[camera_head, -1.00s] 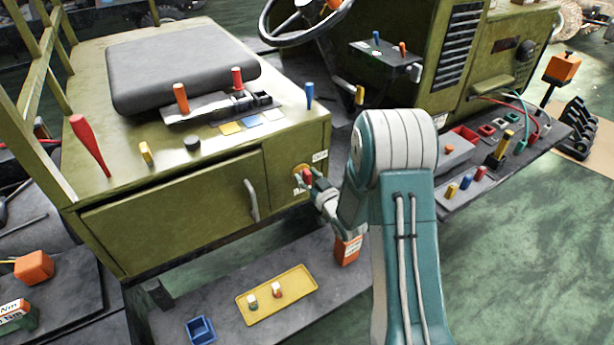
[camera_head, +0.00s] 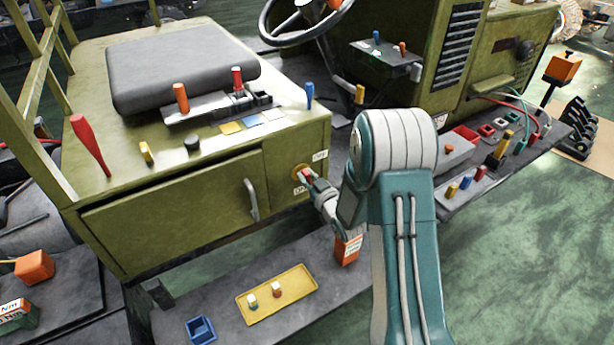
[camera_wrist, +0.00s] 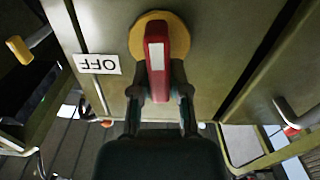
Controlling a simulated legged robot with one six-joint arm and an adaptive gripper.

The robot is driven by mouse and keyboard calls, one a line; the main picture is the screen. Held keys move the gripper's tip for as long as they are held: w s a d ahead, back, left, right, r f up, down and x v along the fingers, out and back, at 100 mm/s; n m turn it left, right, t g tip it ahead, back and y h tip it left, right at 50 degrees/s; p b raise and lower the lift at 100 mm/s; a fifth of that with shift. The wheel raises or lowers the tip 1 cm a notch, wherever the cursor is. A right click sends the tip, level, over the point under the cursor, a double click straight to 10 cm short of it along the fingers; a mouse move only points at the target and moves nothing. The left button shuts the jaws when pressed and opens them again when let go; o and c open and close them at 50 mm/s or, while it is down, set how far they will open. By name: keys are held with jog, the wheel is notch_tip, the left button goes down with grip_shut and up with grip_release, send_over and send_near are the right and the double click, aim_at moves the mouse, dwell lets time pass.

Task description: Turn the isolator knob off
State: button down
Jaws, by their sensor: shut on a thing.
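The isolator knob (camera_wrist: 156,60) is a red handle with a white stripe on a round yellow plate (camera_wrist: 178,20). In the wrist view its handle runs up and down the picture. My gripper (camera_wrist: 158,92) is shut on the handle, with one finger on each side. An OFF label (camera_wrist: 97,64), upside down there, lies left of the knob. In the head view the knob (camera_head: 305,173) is on the green cabinet's front, partly hidden by my gripper (camera_head: 312,180). The OFF label (camera_head: 320,155) is to its upper right. A partly covered label (camera_head: 300,190) is below.
A cabinet door with a grey handle (camera_head: 251,200) is left of the knob. Below are a yellow tray (camera_head: 262,312) with small parts, an orange box (camera_head: 347,249) and a blue bin (camera_head: 201,330). A grey shelf with coloured pegs (camera_head: 470,185) extends to the right.

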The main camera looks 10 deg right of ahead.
jog(key=n, duration=0.4)
jog(key=shift+s+a+f, duration=0.1)
jog(key=shift+a, duration=0.2)
jog(key=n, duration=0.4)
jog(key=shift+a+f+n, duration=0.2)
jog(key=shift+a+n, duration=0.05)
jog(key=shift+n, duration=0.15)
jog(key=n, duration=0.4)
jog(key=shift+s+a+f+n, duration=0.15)
jog(key=shift+f+n, duration=0.3)
jog(key=shift+n, duration=0.6)
jog(key=shift+f+n, duration=0.15)
jog(key=shift+n, duration=0.6)
jog(key=shift+s+f, duration=0.1)
jog(key=c, duration=0.7)
grip_release()
jog(key=shift+o, duration=0.5)
jog(key=shift+a, duration=0.1)
